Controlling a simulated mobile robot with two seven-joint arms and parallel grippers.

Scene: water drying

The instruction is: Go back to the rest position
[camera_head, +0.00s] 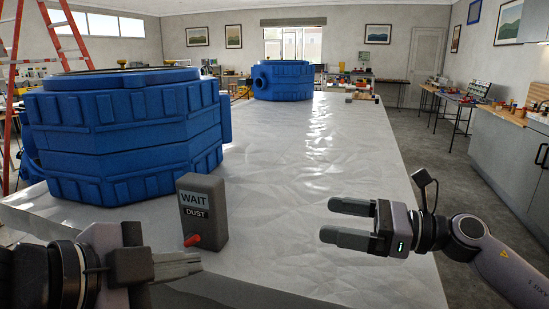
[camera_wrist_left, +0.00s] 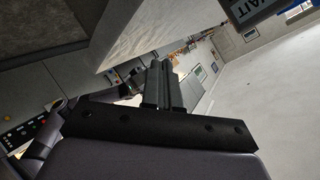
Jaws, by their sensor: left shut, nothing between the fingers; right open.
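My left gripper (camera_head: 178,265) is at the lower left of the head view, low by the table's front edge. Its fingers are shut with nothing between them; the closed fingers also show in the left wrist view (camera_wrist_left: 163,85). My right gripper (camera_head: 345,222) is at the right, over the table's right side, with its fingers apart and empty. A grey box (camera_head: 203,213) labelled WAIT and DUST stands upright just beyond my left gripper, with a red lever at its lower front. A corner of it shows at the top of the left wrist view (camera_wrist_left: 250,10).
A large blue tank (camera_head: 120,140) stands on the covered table (camera_head: 300,170) at the left, and another blue tank (camera_head: 283,80) stands farther back. A red ladder (camera_head: 68,35) is at the far left. Grey cabinets (camera_head: 510,150) line the right. The table's middle is clear.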

